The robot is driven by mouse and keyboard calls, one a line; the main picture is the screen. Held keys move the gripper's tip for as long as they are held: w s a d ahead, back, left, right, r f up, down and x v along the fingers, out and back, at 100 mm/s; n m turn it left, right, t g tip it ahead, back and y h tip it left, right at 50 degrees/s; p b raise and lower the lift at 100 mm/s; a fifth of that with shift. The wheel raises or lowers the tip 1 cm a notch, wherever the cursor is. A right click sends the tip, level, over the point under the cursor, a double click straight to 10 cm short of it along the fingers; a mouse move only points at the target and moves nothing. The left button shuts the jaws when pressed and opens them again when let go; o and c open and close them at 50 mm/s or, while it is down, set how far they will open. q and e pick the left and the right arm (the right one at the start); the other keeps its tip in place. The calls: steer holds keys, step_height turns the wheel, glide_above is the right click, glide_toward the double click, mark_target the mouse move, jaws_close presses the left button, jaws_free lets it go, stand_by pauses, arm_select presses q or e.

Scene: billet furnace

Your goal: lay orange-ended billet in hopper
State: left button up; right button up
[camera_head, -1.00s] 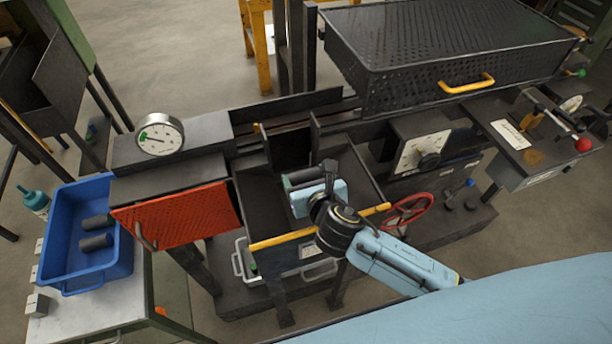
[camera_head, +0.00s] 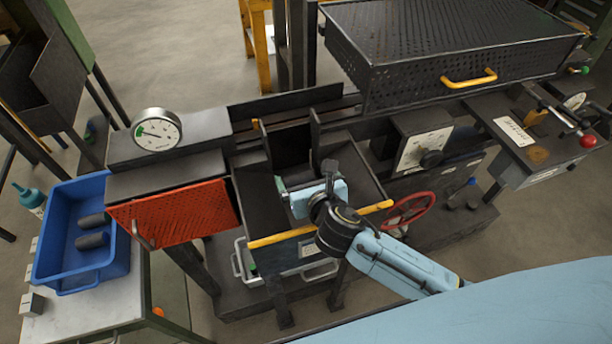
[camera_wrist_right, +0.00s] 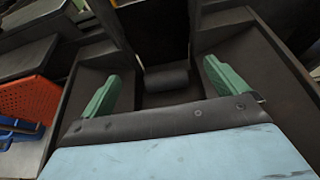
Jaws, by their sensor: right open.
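The hopper (camera_head: 252,203) is a dark open box with a yellow front edge in the middle of the head view. My right gripper (camera_head: 290,186) is inside it, low over its floor. In the right wrist view my green fingers (camera_wrist_right: 164,86) are spread wide and empty. A dark billet (camera_wrist_right: 167,79) lies crosswise in the hopper between and just past the fingertips, with a gap on each side. Its end colours do not show. In the head view this billet is hidden. My left gripper is not in view.
A blue bin (camera_head: 65,268) with two dark billets (camera_head: 92,240) stands on the table at left. An orange perforated panel (camera_head: 178,214) is left of the hopper, and a red handwheel (camera_head: 410,209) is right of it. A gauge (camera_head: 157,130) stands behind the panel.

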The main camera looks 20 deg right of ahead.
steer(key=shift+s+f, duration=0.1)
steer(key=shift+f, duration=0.1)
steer(key=v, duration=1.3)
steer(key=shift+r, duration=0.3)
